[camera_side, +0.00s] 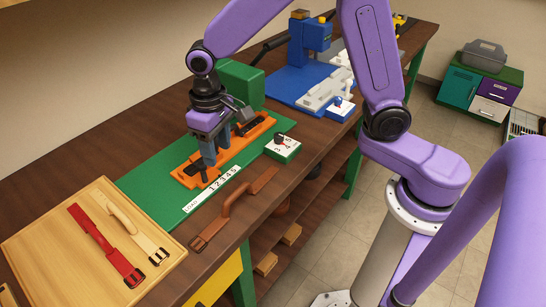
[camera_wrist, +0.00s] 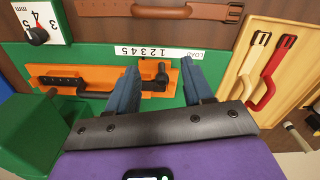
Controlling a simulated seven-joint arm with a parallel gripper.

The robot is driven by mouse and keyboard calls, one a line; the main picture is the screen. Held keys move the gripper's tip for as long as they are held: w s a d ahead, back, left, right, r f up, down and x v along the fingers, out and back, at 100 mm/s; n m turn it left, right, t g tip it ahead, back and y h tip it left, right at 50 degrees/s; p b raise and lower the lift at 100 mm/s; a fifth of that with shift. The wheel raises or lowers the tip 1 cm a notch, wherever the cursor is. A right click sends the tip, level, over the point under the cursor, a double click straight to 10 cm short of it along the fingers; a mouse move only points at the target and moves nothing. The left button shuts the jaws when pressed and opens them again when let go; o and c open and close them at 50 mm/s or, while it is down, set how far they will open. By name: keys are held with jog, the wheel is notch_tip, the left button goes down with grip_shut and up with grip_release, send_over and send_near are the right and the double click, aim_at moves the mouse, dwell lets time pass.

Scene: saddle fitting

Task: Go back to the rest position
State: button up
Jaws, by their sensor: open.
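My gripper (camera_side: 208,150) is above the orange fixture (camera_side: 185,178) on the green mat (camera_side: 143,187) in the side view. The orange fixture (camera_wrist: 45,72) lies beyond the fingers there and holds a black strap (camera_wrist: 62,82) with a dark clamp knob (camera_wrist: 161,72) at one end. Whether the fingers touch the fixture is hard to tell.
A brown strap (camera_side: 232,209) lies at the bench's front edge. A wooden board (camera_side: 60,232) with red and cream straps is at left. A dial box (camera_side: 283,148), a green block (camera_side: 241,84) and a blue machine (camera_side: 309,38) stand close by.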

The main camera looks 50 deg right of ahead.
jog(key=s+d+r+n, duration=0.2)
jog(key=s+d+n, duration=0.3)
jog(key=s, duration=0.7)
jog(key=s+d+r+n, duration=0.2)
jog(key=s+d+n, duration=0.2)
jog(key=s+d, duration=0.4)
jog(key=s, duration=0.4)
jog(key=shift+s+r+n, duration=0.15)
jog(key=shift+n, duration=0.25)
